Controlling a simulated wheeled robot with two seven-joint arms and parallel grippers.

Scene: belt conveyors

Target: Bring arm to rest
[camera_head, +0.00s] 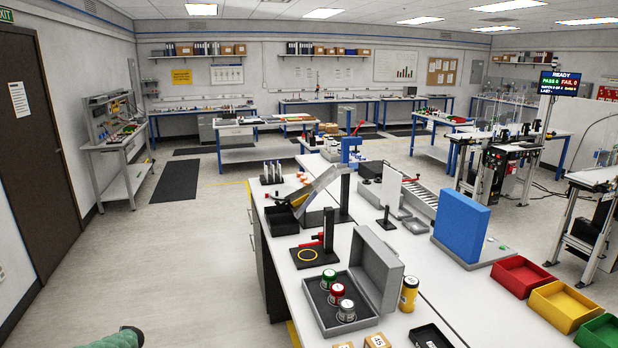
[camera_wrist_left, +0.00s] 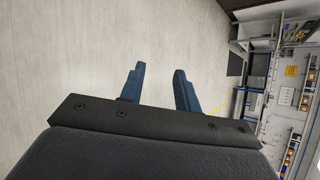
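My left gripper (camera_wrist_left: 160,84) shows in the left wrist view with its two blue-grey fingers apart and nothing between them. Behind the fingers is only pale floor, so it is clear of the bench. In the head view a small green and dark part of my own arm (camera_head: 122,338) shows at the bottom left edge, over the floor. The left gripper's fingers do not show in the head view. My right gripper is in neither view.
A white bench (camera_head: 335,240) runs along the centre right, holding an open grey case (camera_head: 384,262) with several capped weights, a blue block (camera_head: 461,226) and a small stand (camera_head: 328,240). Red (camera_head: 524,274) and yellow (camera_head: 562,305) bins stand at right. The floor (camera_head: 180,260) left of the bench is clear.

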